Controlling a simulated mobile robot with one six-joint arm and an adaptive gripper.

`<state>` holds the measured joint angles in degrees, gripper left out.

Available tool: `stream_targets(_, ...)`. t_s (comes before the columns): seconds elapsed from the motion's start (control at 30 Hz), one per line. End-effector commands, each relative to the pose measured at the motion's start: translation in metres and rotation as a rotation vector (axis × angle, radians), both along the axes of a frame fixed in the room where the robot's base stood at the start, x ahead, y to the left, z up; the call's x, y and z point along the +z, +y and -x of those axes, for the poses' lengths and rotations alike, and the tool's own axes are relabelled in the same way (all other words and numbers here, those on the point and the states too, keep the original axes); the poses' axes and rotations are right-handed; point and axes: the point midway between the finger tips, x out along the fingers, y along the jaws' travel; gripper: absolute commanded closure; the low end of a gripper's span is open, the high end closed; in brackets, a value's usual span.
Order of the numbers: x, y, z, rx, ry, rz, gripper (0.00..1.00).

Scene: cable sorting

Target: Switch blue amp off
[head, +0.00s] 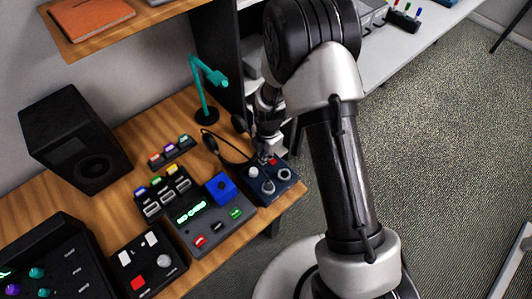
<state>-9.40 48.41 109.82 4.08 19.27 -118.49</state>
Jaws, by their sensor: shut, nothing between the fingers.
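A dark blue box with pale round knobs, which looks like the blue amp (286,184), sits near the right end of the wooden desk. A red spot and a pale round part show on its top near my gripper. My gripper (266,157) is shut and empty, pointing down over the back part of this box. I cannot tell whether the fingertips touch it. The arm's end hides part of the box's back, and the position of its switch is not clear.
A grey device (180,232) with a blue block and green display stands close left of the box. A teal lamp (203,90) stands at the back, and a black speaker (72,135) at the left.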

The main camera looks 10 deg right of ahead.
Motion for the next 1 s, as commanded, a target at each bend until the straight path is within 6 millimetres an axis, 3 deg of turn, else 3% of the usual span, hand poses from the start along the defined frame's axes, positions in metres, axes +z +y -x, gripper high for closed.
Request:
stream_targets(0.8,0.003,-0.009,0.013,0.000,-0.001,-0.001,1.00)
stream_targets(1.0,0.023,0.001,0.010,0.000,-0.002,0.000,1.00)
